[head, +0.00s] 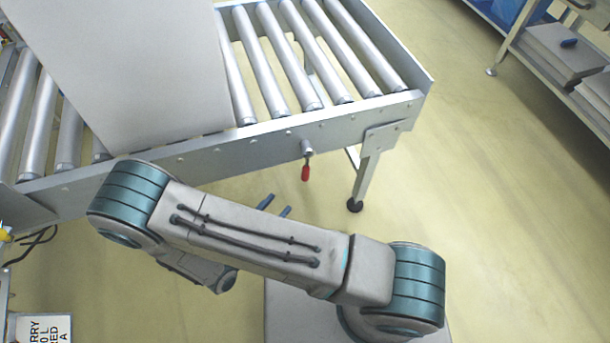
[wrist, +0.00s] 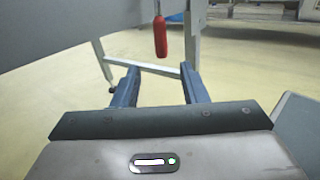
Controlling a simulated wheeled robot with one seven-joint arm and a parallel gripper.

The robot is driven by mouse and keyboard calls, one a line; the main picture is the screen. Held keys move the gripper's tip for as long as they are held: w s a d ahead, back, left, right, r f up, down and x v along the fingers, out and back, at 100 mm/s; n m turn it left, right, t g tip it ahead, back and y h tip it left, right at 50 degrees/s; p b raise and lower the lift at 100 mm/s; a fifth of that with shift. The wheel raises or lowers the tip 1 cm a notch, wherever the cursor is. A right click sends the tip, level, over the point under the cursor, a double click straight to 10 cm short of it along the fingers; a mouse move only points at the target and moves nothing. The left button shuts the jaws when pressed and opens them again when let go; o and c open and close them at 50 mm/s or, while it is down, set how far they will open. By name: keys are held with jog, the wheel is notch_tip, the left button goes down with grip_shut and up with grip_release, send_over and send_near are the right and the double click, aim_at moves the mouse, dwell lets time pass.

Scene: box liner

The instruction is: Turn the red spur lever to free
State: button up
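The red spur lever (head: 305,172) hangs down from a metal pivot on the side rail of the roller conveyor (head: 260,150). In the wrist view the red lever (wrist: 160,36) hangs vertically, ahead of and above the gap between my fingers. My gripper (wrist: 160,72) is open and empty, its two blue fingers apart and not touching the lever. In the head view the blue fingertips (head: 276,206) show just above my arm, below and left of the lever.
A large grey box (head: 130,70) rests on the conveyor rollers. A conveyor leg (head: 366,180) stands right of the lever. A shelf rack (head: 560,60) stands at the upper right. The floor at right is clear. A lettered sign (head: 42,328) shows at lower left.

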aim_at(303, 177)
jog(key=b+x, duration=0.2)
jog(key=x, duration=1.1)
jog(key=shift+s, duration=0.1)
jog(key=shift+c, duration=0.2)
grip_shut()
